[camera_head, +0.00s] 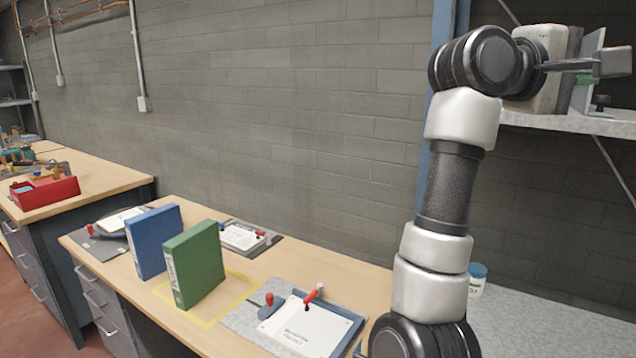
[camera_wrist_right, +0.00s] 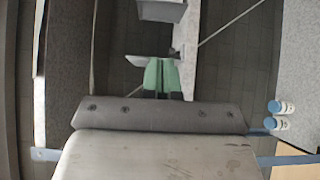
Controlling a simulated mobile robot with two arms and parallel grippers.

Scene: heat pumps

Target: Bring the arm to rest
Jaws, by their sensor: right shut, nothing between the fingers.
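My right arm rises from the bottom right of the head view and bends at the top. Its right gripper (camera_head: 583,92) is at the upper right, in front of or beside a wall shelf; the exact gap cannot be told. In the wrist view the right gripper (camera_wrist_right: 162,77) shows green finger pads close together beyond the large grey gripper body. It is shut with nothing held. My left arm and gripper are not in view.
A wooden bench (camera_head: 350,262) holds a blue binder (camera_head: 153,240), a green binder (camera_head: 194,262) and clipboards. A wall shelf (camera_head: 570,123) is near the right gripper. A blue-lidded jar (camera_head: 477,280) stands behind the arm. A red bin (camera_head: 45,190) is far left.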

